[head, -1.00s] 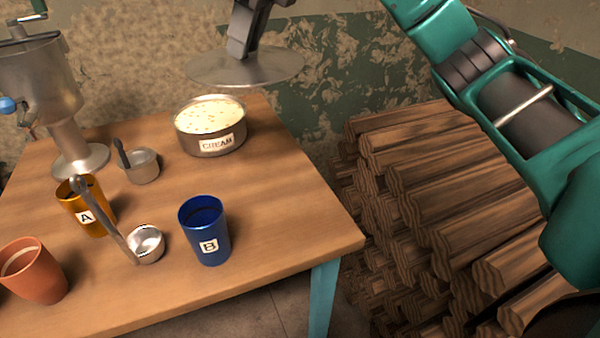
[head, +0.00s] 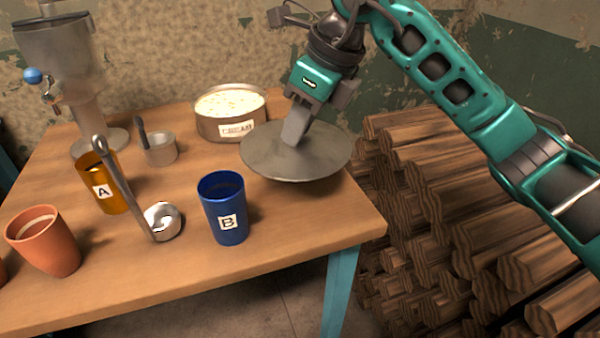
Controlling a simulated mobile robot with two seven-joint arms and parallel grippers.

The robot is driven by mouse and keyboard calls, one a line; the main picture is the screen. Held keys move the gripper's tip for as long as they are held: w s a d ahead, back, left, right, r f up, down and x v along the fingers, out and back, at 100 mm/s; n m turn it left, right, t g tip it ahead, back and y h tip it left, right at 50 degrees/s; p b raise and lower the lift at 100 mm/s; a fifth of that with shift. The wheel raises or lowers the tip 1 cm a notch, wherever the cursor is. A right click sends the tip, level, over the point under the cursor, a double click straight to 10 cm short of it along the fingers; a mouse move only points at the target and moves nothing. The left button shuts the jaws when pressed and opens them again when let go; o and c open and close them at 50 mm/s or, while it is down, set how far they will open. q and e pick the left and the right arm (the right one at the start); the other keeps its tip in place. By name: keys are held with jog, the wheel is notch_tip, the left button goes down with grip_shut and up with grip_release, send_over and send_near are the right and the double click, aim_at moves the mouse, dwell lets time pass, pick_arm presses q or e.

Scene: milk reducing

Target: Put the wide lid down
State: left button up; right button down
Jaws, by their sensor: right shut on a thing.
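The wide lid (head: 265,158) is a round grey metal disc at the right side of the wooden table. My right gripper (head: 294,138) comes from above and is shut on the lid's middle, where the jaws hide the grip point. The lid is roughly level, low over or on the tabletop; I cannot tell whether it touches. Its right edge reaches past the table's right edge. The cream pan (head: 231,118), open and full of pale cream, stands behind and left of the lid. My left gripper is not in view.
A blue cup B (head: 224,210) stands just in front-left of the lid. A ladle (head: 162,220), a gold cup A (head: 108,186), a small metal pot (head: 160,149), a clay cup (head: 45,243) and a metal machine (head: 75,75) fill the left. Stacked logs (head: 450,200) lie right of the table (head: 270,248).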

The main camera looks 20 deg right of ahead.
notch_tip(320, 180, down, 3)
jog(key=shift+f, duration=0.2)
notch_tip(320, 180, down, 4)
jog(key=shift+f+b, duration=0.1)
jog(key=shift+b, duration=0.75)
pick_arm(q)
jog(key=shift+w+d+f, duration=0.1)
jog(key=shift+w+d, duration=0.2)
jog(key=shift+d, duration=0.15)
pick_arm(e)
jog(key=shift+f, duration=0.1)
jog(key=c, duration=1.4)
grip_release()
jog(key=shift+f, duration=0.1)
jog(key=shift+c, duration=0.2)
jog(key=o, duration=0.4)
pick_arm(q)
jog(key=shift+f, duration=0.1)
pick_arm(e)
jog(key=shift+o, duration=0.2)
